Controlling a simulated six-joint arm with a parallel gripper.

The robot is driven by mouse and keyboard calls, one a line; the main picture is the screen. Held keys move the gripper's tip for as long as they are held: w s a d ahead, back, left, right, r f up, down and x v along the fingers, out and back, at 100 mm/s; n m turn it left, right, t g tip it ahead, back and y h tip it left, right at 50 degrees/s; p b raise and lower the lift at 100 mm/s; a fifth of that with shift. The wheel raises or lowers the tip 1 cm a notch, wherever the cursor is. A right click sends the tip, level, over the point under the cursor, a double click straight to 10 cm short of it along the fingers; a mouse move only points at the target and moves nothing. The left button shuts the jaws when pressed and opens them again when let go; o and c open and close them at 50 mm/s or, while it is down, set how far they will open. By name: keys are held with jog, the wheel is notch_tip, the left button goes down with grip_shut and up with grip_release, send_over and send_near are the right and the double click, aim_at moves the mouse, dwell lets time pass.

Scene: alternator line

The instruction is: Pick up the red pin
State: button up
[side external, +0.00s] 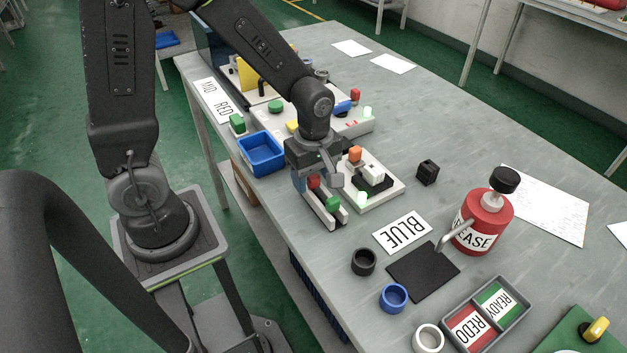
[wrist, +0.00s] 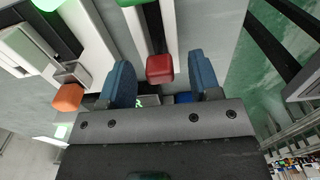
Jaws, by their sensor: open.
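The red pin (side external: 314,182) sits on a white rail with a dark slot (side external: 322,207), near the table's left edge. It shows in the wrist view as a red rounded block (wrist: 160,68) between the two blue finger pads. My gripper (side external: 317,180) is open above the rail, pointing down, with one finger on each side of the red pin. In the wrist view my gripper (wrist: 161,76) has a gap on both sides of the pin.
A white fixture (side external: 390,192) with an orange block (side external: 355,153) stands close to the right. A blue bin (side external: 261,153) is to the left.

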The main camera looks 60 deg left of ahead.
jog(key=shift+f, duration=0.25)
jog(key=shift+c, duration=0.4)
jog(key=c, duration=0.9)
jog(key=shift+r, duration=0.1)
